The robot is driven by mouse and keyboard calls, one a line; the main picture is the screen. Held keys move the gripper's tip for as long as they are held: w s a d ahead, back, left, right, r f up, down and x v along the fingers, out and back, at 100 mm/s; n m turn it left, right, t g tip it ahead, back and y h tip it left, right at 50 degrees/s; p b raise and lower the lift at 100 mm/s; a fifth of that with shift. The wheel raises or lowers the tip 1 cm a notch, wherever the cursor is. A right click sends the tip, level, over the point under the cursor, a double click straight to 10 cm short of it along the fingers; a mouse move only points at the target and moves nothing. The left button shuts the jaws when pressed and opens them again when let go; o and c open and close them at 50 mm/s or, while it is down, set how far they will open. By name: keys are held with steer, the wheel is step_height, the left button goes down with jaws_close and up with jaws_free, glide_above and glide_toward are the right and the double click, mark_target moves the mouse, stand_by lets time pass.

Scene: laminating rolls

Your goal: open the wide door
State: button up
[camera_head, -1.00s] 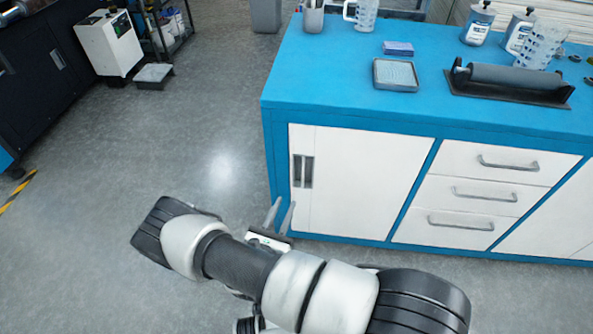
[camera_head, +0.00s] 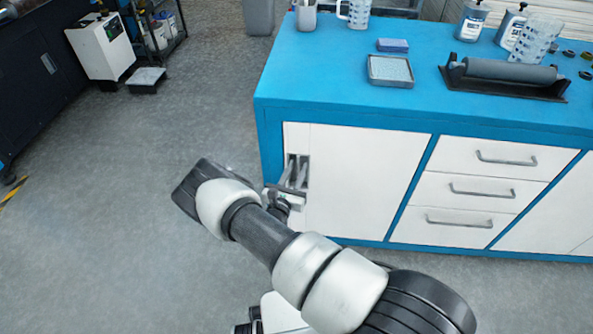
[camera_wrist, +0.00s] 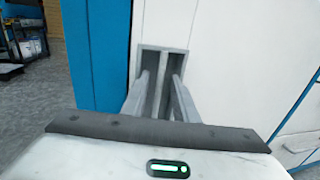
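The wide door (camera_head: 365,180) is a flat white panel at the left end of the blue cabinet's front, and it looks shut. A grey upright handle (camera_wrist: 163,52) with dark recesses and a middle bar sits near its left edge; it also shows in the head view (camera_head: 304,160). My gripper (camera_wrist: 161,75) is open, its two fingers pointing at the handle, one on each side of the middle bar. I cannot tell whether the fingertips touch it. In the head view my gripper (camera_head: 292,172) partly covers the handle.
White drawers (camera_head: 480,155) are right of the door. The blue top (camera_head: 330,75) holds a grey tray (camera_head: 390,70), a roller (camera_head: 505,75), jugs and bottles. Grey floor (camera_head: 110,190) is clear on the left. A white machine (camera_head: 100,45) stands further back.

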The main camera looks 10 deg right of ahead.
jaws_close()
stand_by(1.4)
